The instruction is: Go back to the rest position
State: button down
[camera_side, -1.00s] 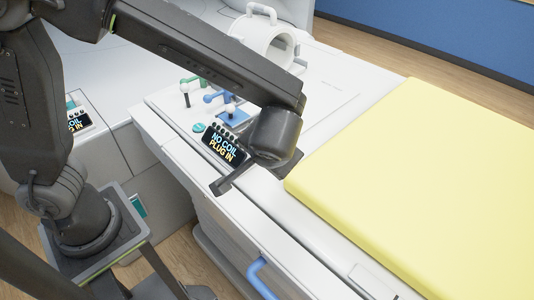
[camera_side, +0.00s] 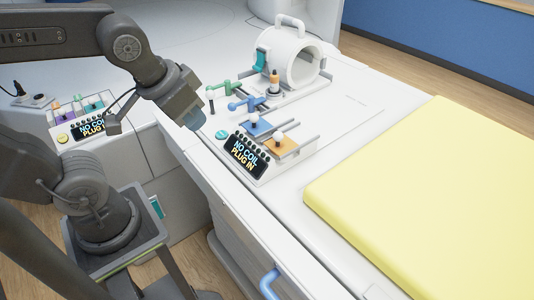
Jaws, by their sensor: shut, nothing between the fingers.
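My gripper (camera_side: 190,115) is at the upper left, in front of the white table's near-left edge. It points down and to the right, and its fingers are shut and empty. It is apart from the things on the table. Its fingertips are small and partly hidden by the wrist.
A white ring-shaped coil (camera_side: 288,58) with a handle stands at the back of the table. A panel (camera_side: 246,156) reading "NO COIL PLUG IN" and blue and orange sockets are right of my gripper. A second panel (camera_side: 88,129) is at left. A yellow pad (camera_side: 425,190) lies at right.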

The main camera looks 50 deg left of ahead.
jog(key=shift+s+a+r+t, duration=0.15)
jog(key=shift+s+t, duration=0.15)
jog(key=shift+s, duration=0.2)
jog(key=c, duration=1.8)
grip_release()
jog(key=shift+c, duration=0.2)
